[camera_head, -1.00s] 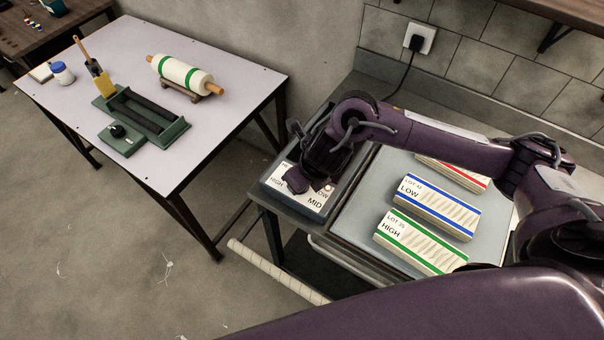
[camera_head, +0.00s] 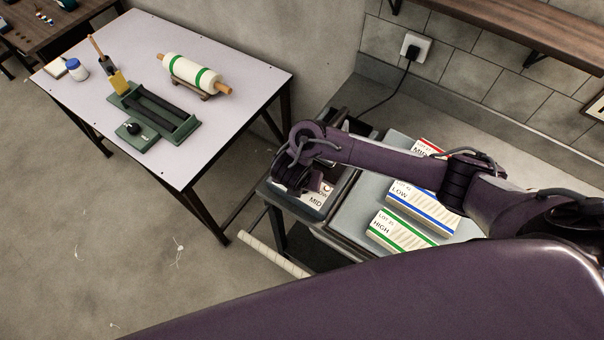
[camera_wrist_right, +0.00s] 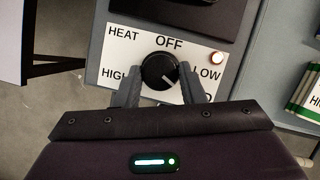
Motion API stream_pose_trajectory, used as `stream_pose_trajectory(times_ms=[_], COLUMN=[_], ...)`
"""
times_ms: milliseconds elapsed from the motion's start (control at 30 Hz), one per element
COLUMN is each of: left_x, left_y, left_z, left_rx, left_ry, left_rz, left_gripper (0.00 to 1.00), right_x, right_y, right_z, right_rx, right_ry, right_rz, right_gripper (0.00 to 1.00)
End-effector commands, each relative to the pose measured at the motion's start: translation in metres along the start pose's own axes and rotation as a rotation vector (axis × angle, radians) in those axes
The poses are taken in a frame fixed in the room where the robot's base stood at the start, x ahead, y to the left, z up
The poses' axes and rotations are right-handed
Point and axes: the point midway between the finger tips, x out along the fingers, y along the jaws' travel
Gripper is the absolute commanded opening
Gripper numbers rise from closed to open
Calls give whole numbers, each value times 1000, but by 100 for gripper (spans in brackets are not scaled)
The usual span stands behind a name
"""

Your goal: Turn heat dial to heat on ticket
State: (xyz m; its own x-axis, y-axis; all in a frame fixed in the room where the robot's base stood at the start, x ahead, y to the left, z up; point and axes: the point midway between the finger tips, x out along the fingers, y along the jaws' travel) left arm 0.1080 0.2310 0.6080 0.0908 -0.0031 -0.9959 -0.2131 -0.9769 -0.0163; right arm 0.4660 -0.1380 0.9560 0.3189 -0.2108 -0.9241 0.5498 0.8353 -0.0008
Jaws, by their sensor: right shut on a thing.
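The heat dial (camera_wrist_right: 159,70) is a round black knob on a white panel (camera_wrist_right: 122,54) marked HEAT, OFF, LOW and HIGH, with a partly hidden label at lower right. Its white pointer mark points to the lower right, below LOW. My right gripper (camera_wrist_right: 161,92) has its fingers on both sides of the dial and is shut on it. In the head view, this gripper (camera_head: 293,186) covers the dial and much of the panel. Packs marked HIGH (camera_head: 402,232), LOW (camera_head: 416,207) and MID (camera_head: 426,147) lie beside it. I cannot make out a separate ticket. My left gripper is out of view.
The packs lie on a grey plate (camera_head: 352,217). A separate table (camera_head: 221,52) at left holds a green-banded roll (camera_head: 192,74) and a green fixture (camera_head: 157,114). A black cord (camera_head: 397,88) runs from a wall socket (camera_head: 415,46).

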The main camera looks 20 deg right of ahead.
Motion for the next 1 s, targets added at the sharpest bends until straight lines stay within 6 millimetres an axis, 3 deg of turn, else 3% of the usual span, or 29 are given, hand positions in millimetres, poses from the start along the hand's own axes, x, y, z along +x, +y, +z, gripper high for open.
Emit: stream_pose_trajectory(times_ms=[433, 1000], left_x=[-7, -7], left_y=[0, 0], left_z=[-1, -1], left_rx=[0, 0], left_ry=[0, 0], left_rz=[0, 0], left_gripper=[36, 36], right_x=[0, 0], right_y=[4, 3], right_z=[1, 3], right_rx=[297, 385], right_ry=[1, -4], right_rz=[-119, -158], right_gripper=[13, 13])
